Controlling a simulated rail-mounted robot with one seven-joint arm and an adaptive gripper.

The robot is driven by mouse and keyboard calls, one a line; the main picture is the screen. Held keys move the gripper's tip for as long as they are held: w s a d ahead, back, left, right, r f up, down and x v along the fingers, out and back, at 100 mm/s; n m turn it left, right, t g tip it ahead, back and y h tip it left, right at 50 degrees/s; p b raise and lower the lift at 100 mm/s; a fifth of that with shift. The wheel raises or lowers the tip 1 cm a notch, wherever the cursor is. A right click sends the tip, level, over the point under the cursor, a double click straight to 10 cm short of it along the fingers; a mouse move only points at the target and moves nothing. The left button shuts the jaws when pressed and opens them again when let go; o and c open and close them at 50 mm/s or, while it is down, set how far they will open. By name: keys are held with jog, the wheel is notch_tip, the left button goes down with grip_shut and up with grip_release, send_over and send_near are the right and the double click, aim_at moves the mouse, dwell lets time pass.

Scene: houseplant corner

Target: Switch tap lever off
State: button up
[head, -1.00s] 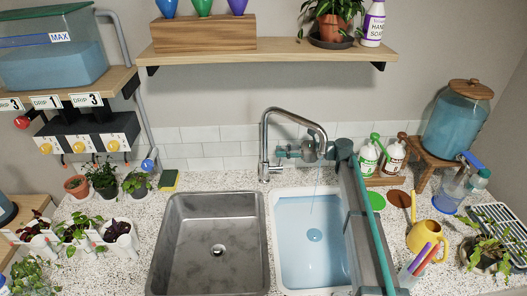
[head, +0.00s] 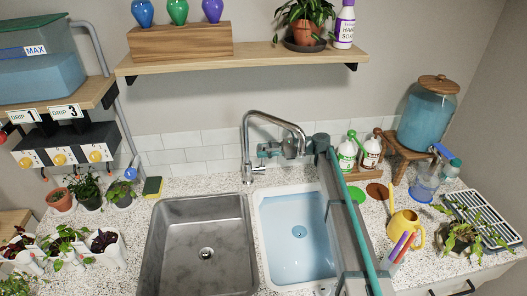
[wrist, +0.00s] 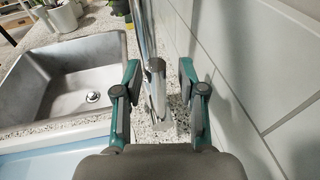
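The chrome tap (head: 247,140) stands behind the two sinks, its spout bent over the white right-hand basin (head: 262,225). I see no clear stream falling from the spout now. My gripper (head: 265,151) is at the tap's right side, low on its body, with my arm reaching in from the front right. In the wrist view my gripper (wrist: 158,82) is open, and the tap lever (wrist: 157,85) stands upright between its two fingers. Gaps show on both sides, so the fingers look apart from it. The tap body (wrist: 147,28) rises just beyond.
The steel sink (head: 205,245) is empty; the white basin holds bluish water. The tiled wall (wrist: 255,75) is close on the right in the wrist view. Soap bottles (head: 347,152), a yellow watering can (head: 403,228) and a glass dispenser (head: 428,120) stand to the right.

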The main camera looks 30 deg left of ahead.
jog(key=shift+d, duration=0.15)
jog(key=v, duration=0.7)
dwell(0.3)
jog(key=shift+d+r, duration=0.1)
jog(key=shift+r, duration=0.05)
